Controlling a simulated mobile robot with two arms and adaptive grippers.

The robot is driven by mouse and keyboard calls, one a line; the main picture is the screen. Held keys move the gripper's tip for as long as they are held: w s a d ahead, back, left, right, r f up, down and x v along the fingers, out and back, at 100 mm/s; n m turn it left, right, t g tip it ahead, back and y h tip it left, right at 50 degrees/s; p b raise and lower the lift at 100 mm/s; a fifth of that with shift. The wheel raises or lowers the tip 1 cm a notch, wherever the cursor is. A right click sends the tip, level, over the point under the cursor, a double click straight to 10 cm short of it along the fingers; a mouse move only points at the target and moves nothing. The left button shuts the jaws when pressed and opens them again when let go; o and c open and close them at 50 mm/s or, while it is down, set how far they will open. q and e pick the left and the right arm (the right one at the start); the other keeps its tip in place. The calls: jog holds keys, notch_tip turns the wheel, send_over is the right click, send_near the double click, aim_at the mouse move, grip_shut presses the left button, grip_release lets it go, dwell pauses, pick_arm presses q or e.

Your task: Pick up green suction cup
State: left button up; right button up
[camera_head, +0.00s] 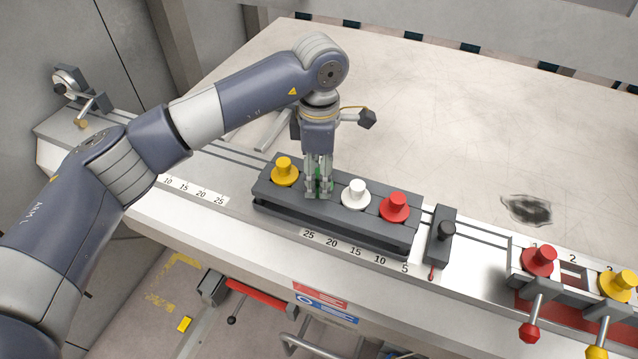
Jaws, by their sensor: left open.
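The green suction cup (319,183) stands in the dark grey holder block (300,213), between the yellow cup on its left and the white cup on its right. It is mostly hidden behind the fingers of my left gripper (318,191). The gripper points straight down over it, with its open fingers around the green cup. I cannot tell whether the fingers touch it. My right gripper is not in view.
In the holder also stand a yellow cup (285,170), a white cup (356,193) and a red cup (395,206). A black-knobbed clamp (441,234) sits right of it. Farther right are a red cup (540,259) and yellow cup (619,284) on numbered mounts.

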pick_arm(q)
jog(key=shift+f, duration=0.2)
grip_shut()
